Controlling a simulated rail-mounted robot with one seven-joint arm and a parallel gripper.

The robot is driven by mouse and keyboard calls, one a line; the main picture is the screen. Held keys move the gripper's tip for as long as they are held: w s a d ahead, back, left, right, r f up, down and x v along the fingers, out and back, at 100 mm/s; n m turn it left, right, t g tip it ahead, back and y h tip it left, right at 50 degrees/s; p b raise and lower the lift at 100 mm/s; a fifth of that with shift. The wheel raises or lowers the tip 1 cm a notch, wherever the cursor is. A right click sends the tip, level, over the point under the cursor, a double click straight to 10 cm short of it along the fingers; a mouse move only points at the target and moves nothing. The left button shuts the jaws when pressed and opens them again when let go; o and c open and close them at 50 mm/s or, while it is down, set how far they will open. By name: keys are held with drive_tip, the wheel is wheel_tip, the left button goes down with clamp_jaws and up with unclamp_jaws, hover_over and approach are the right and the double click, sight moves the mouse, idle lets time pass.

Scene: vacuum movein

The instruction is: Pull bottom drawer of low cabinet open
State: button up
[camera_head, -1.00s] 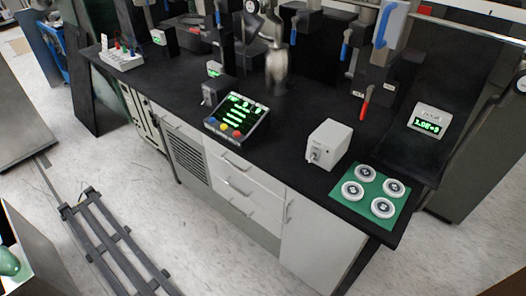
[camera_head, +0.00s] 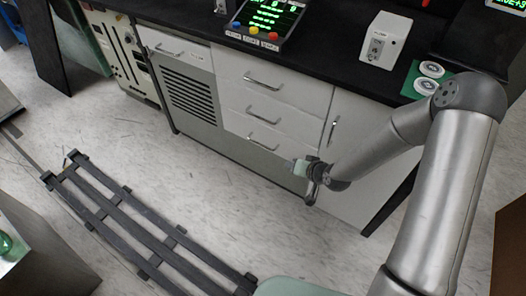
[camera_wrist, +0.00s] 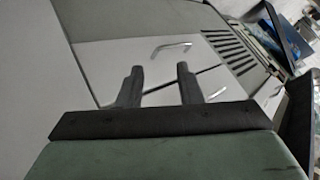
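The low cabinet (camera_head: 230,128) is white and grey and stands under the black bench. In the head view its drawer column has a top handle (camera_head: 262,82), a middle handle (camera_head: 263,115) and a bottom drawer handle (camera_head: 262,145), and the drawers look shut. My gripper (camera_head: 300,167) is in front of the cabinet, right of the bottom handle and apart from it. In the wrist view my gripper (camera_wrist: 158,80) is open, with two dark fingers spaced apart and nothing seen between them. A silver handle (camera_wrist: 170,48) shows beyond the fingertips; I cannot tell which drawer it belongs to.
A cabinet door with a vertical handle (camera_head: 333,130) is right of the drawers. A vent grille (camera_head: 193,95) is left of them. A dark slatted rail (camera_head: 140,225) lies on the floor at lower left. The floor between rail and cabinet is clear.

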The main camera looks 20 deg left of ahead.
drive_tip(key=a+f+m+t+y+b, duration=0.2)
drive_tip(key=a+f+m+y+b, duration=0.15)
drive_tip(key=a+f, duration=0.45)
drive_tip(key=m+t+b, duration=0.7)
drive_tip(key=m+t, duration=0.2)
approach(262, 145)
drive_tip(key=shift+h, duration=0.45)
drive_tip(key=b+x, duration=0.4)
drive_tip(key=x, duration=0.6)
drive_tip(key=shift+w+a, duration=0.1)
drive_tip(key=shift+a, duration=0.2)
clamp_jaws()
